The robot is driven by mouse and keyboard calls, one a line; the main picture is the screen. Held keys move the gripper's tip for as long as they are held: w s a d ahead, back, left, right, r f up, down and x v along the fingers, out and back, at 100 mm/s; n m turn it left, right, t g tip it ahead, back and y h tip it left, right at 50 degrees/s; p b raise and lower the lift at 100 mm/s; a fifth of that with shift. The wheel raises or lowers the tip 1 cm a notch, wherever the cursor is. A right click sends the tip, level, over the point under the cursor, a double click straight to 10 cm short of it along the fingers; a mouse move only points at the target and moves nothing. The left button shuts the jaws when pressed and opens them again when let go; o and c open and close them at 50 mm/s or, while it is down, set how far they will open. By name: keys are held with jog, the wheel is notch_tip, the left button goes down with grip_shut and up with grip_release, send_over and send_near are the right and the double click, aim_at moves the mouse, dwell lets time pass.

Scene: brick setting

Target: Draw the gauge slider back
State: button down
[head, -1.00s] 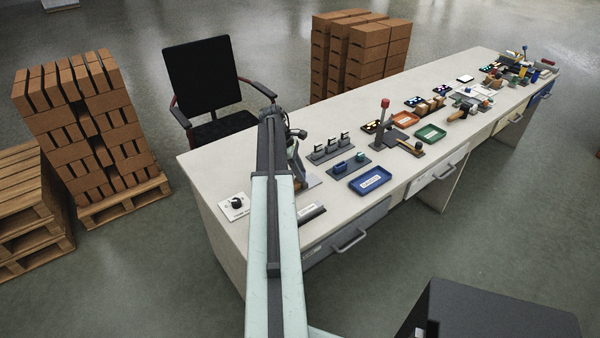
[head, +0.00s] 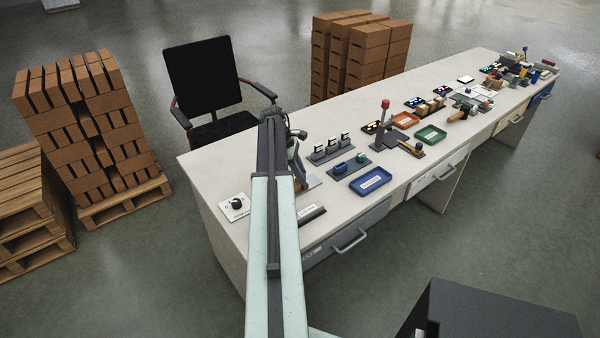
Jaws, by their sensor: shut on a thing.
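My arm reaches away from me over the left part of the long white desk (head: 228,178). My gripper (head: 300,182) hangs down from its far end, just right of the arm, low over a small grey plate (head: 314,182). It is shut at the gauge slider there. The slider itself is mostly hidden by my arm and gripper, and its position along its travel cannot be made out.
A dial on a white plate (head: 236,204) lies left of my arm. A dark bar (head: 312,216), a blue tray (head: 370,181) and a rack with several white-topped pieces (head: 331,149) lie to the right. A black chair (head: 203,80) stands behind the desk. Drawer handles (head: 350,241) jut from the front.

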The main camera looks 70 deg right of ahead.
dwell(0.4)
jog(key=shift+s+d, duration=0.4)
jog(key=shift+d, duration=0.25)
jog(key=shift+s+d, duration=0.35)
jog(key=shift+d, duration=0.3)
jog(key=c, duration=1.1)
grip_release()
jog(key=p+v, duration=0.7)
jog(key=shift+w+r, duration=0.2)
jog(key=shift+r, duration=0.15)
jog(key=shift+a, duration=0.1)
